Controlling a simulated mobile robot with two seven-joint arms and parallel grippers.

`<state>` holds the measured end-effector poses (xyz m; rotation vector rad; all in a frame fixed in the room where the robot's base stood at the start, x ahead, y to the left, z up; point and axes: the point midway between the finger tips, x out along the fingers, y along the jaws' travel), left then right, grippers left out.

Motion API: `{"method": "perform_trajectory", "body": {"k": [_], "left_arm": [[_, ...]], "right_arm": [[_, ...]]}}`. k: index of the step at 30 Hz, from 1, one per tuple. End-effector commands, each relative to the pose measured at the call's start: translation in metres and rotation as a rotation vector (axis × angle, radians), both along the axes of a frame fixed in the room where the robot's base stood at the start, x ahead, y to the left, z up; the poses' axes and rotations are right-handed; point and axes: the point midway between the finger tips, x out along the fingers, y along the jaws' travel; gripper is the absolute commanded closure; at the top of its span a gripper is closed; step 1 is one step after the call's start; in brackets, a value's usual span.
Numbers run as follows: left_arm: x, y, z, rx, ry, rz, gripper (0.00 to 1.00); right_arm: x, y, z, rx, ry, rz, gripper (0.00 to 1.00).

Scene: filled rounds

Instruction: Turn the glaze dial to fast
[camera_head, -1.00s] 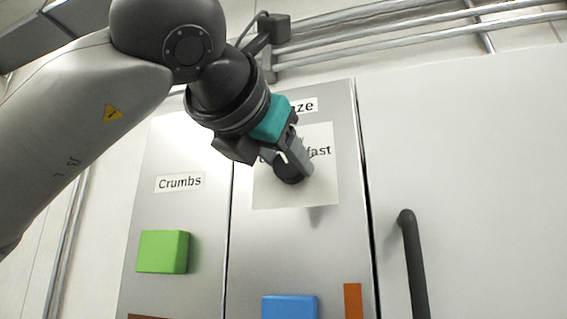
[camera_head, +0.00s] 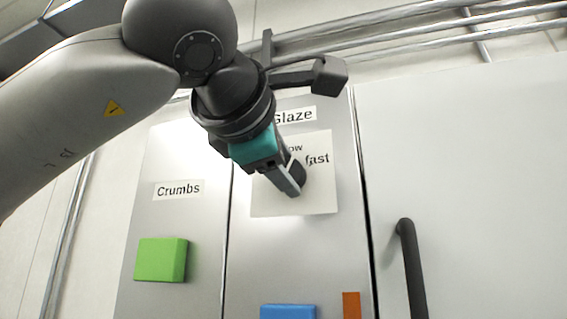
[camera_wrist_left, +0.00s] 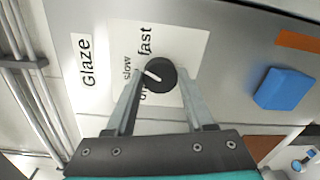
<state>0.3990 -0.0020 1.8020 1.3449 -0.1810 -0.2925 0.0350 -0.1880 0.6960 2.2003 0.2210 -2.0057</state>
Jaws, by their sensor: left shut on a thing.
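The glaze dial (camera_head: 298,176) is a round black knob on a white label card on the grey panel under the word "Glaze". In the left wrist view the dial (camera_wrist_left: 161,76) has a white pointer line, aimed roughly at "slow". "fast" stands to the right of the dial in the head view; the third word is partly hidden by a finger in the left wrist view. My left gripper (camera_head: 291,178) is shut on the dial, one finger on each side of it. It hides part of the card in the head view. My right gripper is not in view.
A green block (camera_head: 161,260) sits on the "Crumbs" panel at left. A blue block (camera_head: 288,311) and an orange strip (camera_head: 351,305) are below the dial. A dark handle (camera_head: 412,265) stands out at right. Metal pipes (camera_head: 420,32) run above the panels.

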Motion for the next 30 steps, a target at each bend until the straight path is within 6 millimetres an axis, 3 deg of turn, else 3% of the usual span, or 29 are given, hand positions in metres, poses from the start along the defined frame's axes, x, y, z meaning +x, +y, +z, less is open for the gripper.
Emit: {"method": "perform_trajectory", "body": {"k": [15, 30], "left_arm": [[-0.0014, -0.0008, 0.0008, 0.413, -0.139, -0.002, 1.00], [-0.0011, -0.0014, -0.0009, 0.568, -0.188, -0.002, 1.00]], "right_arm": [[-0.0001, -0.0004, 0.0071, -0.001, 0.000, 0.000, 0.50], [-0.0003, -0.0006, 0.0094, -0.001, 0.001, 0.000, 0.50]]}}
